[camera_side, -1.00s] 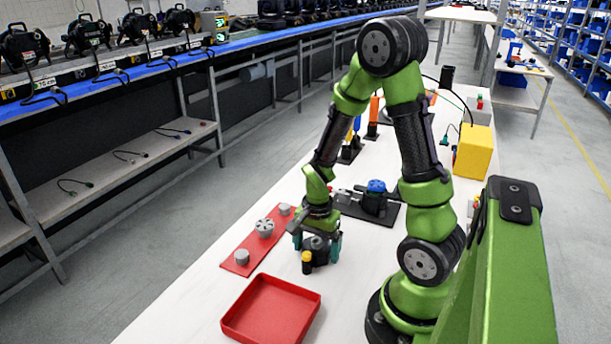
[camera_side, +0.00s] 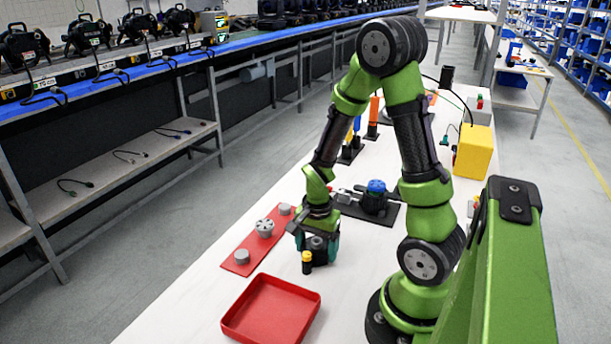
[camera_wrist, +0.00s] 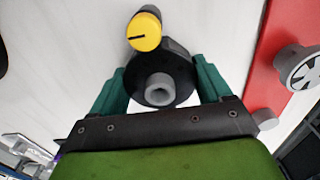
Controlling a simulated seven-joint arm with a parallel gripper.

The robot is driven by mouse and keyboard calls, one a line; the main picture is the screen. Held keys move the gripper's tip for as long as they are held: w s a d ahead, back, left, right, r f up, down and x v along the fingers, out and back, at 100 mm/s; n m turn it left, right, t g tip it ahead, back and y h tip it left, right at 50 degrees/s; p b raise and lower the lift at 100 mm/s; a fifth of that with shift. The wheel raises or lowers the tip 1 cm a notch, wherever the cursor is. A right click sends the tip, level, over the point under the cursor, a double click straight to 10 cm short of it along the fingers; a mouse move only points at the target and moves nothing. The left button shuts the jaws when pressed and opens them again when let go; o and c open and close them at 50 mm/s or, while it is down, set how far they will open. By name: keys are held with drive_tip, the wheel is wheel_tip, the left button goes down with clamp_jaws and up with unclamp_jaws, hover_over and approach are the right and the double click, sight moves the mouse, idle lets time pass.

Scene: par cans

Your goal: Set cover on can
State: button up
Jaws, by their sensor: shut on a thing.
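My gripper (camera_wrist: 157,88) points down at the table, its two teal fingers shut on either side of a dark round part (camera_wrist: 180,92) with a grey hollow hub. In the side view the part (camera_side: 317,245) is low at the white table between the fingers; I cannot tell whether it touches the table. I cannot tell for sure whether it is the cover or the can. A small black cylinder with a yellow top (camera_wrist: 145,34) stands right beside it, also in the side view (camera_side: 307,258). A black plate (camera_side: 383,214) behind holds a dark device with a blue knob (camera_side: 376,186).
A red mat (camera_side: 237,267) with several grey round parts lies to the left. An empty red tray (camera_side: 268,337) sits in front. A yellow box (camera_side: 473,152) and upright tools stand farther back. Bare table lies between mat and tray.

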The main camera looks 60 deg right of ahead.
drive_tip(key=shift+r, duration=3)
drive_tip(key=d+r+m, duration=0.4)
drive_tip(key=d+m, duration=0.5)
drive_tip(key=d, duration=0.4)
wheel_tip(320, 180, up, 4)
drive_tip(key=m, duration=0.9)
hover_over(377, 183)
drive_tip(key=shift+a+f, duration=0.1)
drive_tip(key=shift+f, duration=3.35)
drive_tip(key=shift+f, duration=0.15)
drive_tip(key=o, duration=0.7)
drive_tip(key=shift+c, duration=0.2)
